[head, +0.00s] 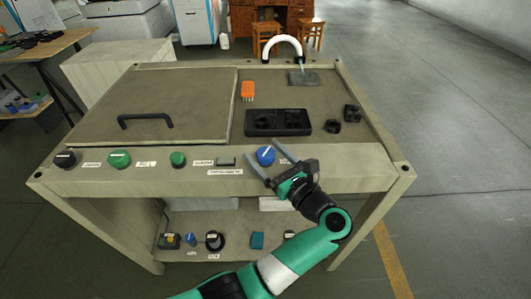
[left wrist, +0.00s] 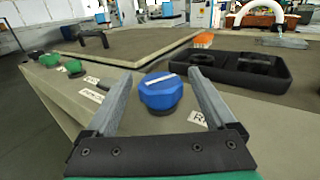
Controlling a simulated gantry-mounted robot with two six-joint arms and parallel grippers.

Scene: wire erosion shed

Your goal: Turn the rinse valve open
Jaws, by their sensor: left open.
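The blue valve knob (head: 265,155), with a white pointer line on top, sits on the front panel of the bench, near its right part. My left gripper (head: 260,148) is open, with its fingers on either side of the knob. In the left wrist view the blue knob (left wrist: 160,95) stands between the two grey fingers, with a visible gap on each side. Its white line runs nearly crosswise, slightly tilted. A label beside it is partly hidden by the right finger; only an "R" reads. My right gripper is not in view.
Green knobs (head: 119,159) and a black knob (head: 66,159) line the panel to the left. Behind are a black tray (head: 278,122), an orange brush (head: 248,91) and a white curved spout (head: 284,42). A lid with a black handle (head: 145,120) covers the left side.

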